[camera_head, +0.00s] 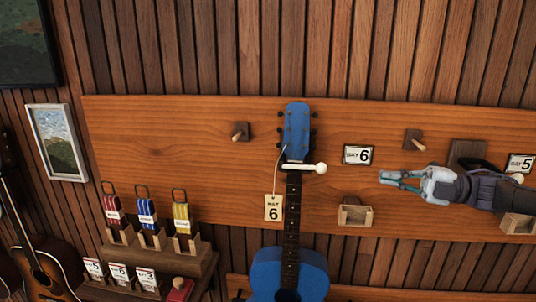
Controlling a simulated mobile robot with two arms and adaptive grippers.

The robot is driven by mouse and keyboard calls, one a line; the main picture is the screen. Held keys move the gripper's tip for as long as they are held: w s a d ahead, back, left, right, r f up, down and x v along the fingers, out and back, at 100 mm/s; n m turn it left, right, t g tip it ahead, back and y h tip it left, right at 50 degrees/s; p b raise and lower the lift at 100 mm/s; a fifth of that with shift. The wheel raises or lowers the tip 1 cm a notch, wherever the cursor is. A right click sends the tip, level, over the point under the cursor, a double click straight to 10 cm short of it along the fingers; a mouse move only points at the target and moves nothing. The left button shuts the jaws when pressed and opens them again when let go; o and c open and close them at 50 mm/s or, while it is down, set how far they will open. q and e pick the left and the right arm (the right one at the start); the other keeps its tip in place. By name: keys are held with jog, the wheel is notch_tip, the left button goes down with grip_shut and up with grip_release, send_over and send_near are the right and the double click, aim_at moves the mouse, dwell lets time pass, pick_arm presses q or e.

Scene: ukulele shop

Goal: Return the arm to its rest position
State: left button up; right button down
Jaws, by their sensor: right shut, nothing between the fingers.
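My right gripper (386,180) comes in from the right edge, in front of the wooden wall board. Its fingers are close together, shut and empty, pointing left toward the blue ukulele. A clear gap separates it from the ukulele's neck. The blue ukulele (300,274) hangs upright on the board, with its blue headstock at the top and a paper tag (274,207) marked 6 on a string beside its neck. My left gripper does not show.
The wooden board (200,130) carries pegs (240,131), a small wooden holder (355,213) and number cards (357,155). A stepped stand (185,266) with red, blue and yellow tagged items is at lower left. A brown guitar (50,270) stands at far left.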

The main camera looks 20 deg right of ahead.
jog(key=w+a+f+m+t+h, duration=0.1)
jog(key=w+a+f+m+h, duration=0.15)
jog(key=a+f, duration=0.6)
jog(key=w+a+f+m+h, duration=0.1)
jog(key=w+a+f+m, duration=0.35)
jog(key=f, duration=0.65)
jog(key=s+a+f+m+h, duration=0.3)
jog(key=a+f+m, duration=0.1)
jog(key=a+f, duration=0.3)
jog(key=s+a+f+m+h, duration=0.3)
jog(key=a+f+m, duration=0.1)
jog(key=a+f, duration=0.35)
jog(key=s+f+m+g+h, duration=0.25)
jog(key=s+m+g, duration=0.2)
jog(key=s, duration=0.55)
jog(key=s+f+m+g+h, duration=0.25)
jog(key=s+m+g, duration=0.2)
jog(key=s, duration=0.55)
notch_tip(320, 180, down, 27)
jog(key=s+g+b, duration=0.1)
jog(key=s+b, duration=0.1)
jog(key=b, duration=0.1)
jog(key=s+d+f+g+b, duration=0.1)
jog(key=s+d+f, duration=0.1)
jog(key=s+f, duration=1.4)
notch_tip(320, 180, down, 4)
jog(key=shift+s+d+r+g+b, duration=0.1)
jog(key=shift+s+d+g+b, duration=0.1)
jog(key=shift+s+g+b, duration=0.15)
